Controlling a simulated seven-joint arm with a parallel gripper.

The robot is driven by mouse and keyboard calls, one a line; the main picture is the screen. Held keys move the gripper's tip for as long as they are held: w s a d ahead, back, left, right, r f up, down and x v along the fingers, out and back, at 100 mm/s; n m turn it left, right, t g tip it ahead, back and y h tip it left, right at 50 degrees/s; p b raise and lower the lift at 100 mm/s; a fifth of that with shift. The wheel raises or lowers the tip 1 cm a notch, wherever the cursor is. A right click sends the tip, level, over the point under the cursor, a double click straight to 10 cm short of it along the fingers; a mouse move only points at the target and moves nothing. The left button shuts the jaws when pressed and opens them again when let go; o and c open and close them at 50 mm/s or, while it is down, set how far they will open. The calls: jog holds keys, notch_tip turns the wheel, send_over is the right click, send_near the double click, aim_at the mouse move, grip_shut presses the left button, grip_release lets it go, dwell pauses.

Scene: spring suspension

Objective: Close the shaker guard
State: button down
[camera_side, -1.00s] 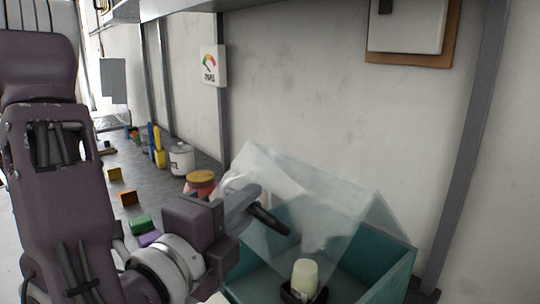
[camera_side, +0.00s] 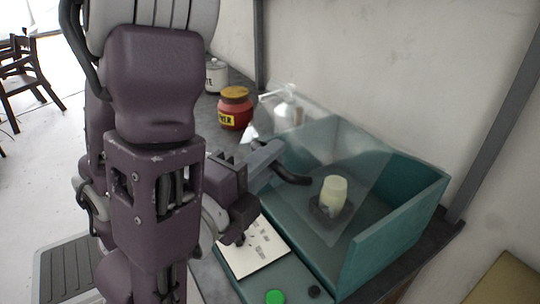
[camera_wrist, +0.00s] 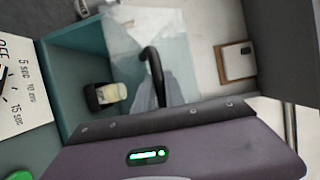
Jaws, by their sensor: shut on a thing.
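The shaker (camera_side: 400,210) is a teal open-topped box with a clear guard (camera_side: 368,168) tilted over it. Inside stands a pale capped bottle (camera_side: 333,190) in a dark holder; the wrist view also shows the bottle (camera_wrist: 113,93). A dark curved piece (camera_wrist: 154,65) shows at the grip in the wrist view. The exact contact is hard to make out. The guard's lower edge looks raised off the box, though its clear sheet is faint.
The wall is close at right.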

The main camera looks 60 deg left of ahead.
jog(key=c, duration=1.4)
grip_release()
notch_tip(320, 180, up, 10)
jog(key=shift+r, duration=0.1)
